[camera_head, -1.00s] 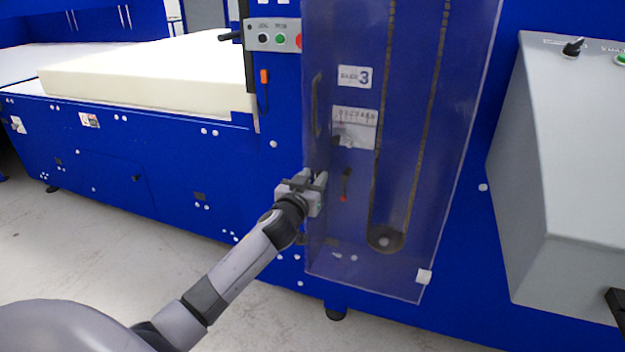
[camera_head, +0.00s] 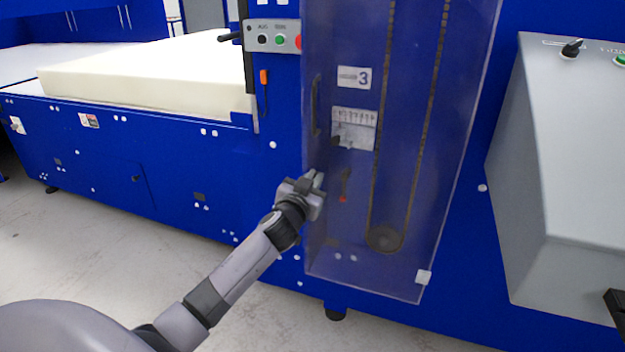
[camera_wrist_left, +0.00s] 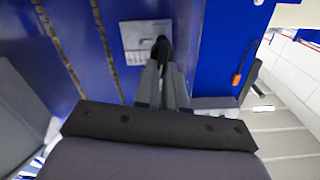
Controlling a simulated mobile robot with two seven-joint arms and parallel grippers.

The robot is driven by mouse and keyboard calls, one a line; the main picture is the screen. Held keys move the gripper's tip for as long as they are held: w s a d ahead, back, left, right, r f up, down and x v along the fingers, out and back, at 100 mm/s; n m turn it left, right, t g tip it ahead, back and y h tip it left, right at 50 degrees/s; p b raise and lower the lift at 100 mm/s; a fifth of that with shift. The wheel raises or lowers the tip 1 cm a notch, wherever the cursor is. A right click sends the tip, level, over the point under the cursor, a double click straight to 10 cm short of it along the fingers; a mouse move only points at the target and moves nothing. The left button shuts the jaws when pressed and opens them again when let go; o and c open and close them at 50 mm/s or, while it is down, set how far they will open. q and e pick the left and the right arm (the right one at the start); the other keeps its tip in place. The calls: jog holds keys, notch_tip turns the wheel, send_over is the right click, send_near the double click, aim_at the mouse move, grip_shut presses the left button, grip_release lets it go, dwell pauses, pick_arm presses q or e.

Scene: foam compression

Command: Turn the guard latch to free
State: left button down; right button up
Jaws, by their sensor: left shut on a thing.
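The clear guard (camera_head: 440,190) stands closed in front of the blue machine's belt. My left gripper (camera_head: 318,178) is at the guard's lower left edge, below the guard's dark upright handle (camera_head: 316,105). It is shut on the guard latch, which it mostly hides in the head view. In the left wrist view my left gripper (camera_wrist_left: 162,70) has its two grey fingers close together, with a dark piece, seemingly the latch (camera_wrist_left: 161,46), at their tips. The latch's exact angle cannot be told.
Behind the guard are a plate marked 3 (camera_head: 354,78), a scale plate (camera_head: 354,128) and a small red-tipped lever (camera_head: 344,186). A button box (camera_head: 272,37) is above left. A cream foam block (camera_head: 150,75) lies at left, and a grey console (camera_head: 565,170) stands at right.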

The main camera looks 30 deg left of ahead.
pick_arm(q)
jog(key=shift+w+d+f+m+p, duration=0.15)
jog(key=shift+d+f+m, duration=0.1)
jog(key=shift+m, duration=2.3)
jog(key=shift+s+d+f+m+p, duration=0.1)
jog(key=shift+f+m, duration=0.1)
jog(key=shift+m, duration=2.4)
jog(key=shift+w+d+f+m+p, duration=0.15)
jog(key=shift+d+f+m, duration=0.1)
jog(key=shift+m, duration=2.3)
jog(key=shift+s, duration=0.1)
jog(key=c, duration=1.2)
grip_release()
jog(key=shift+s, duration=0.1)
jog(key=v, duration=0.7)
jog(key=shift+p, duration=0.3)
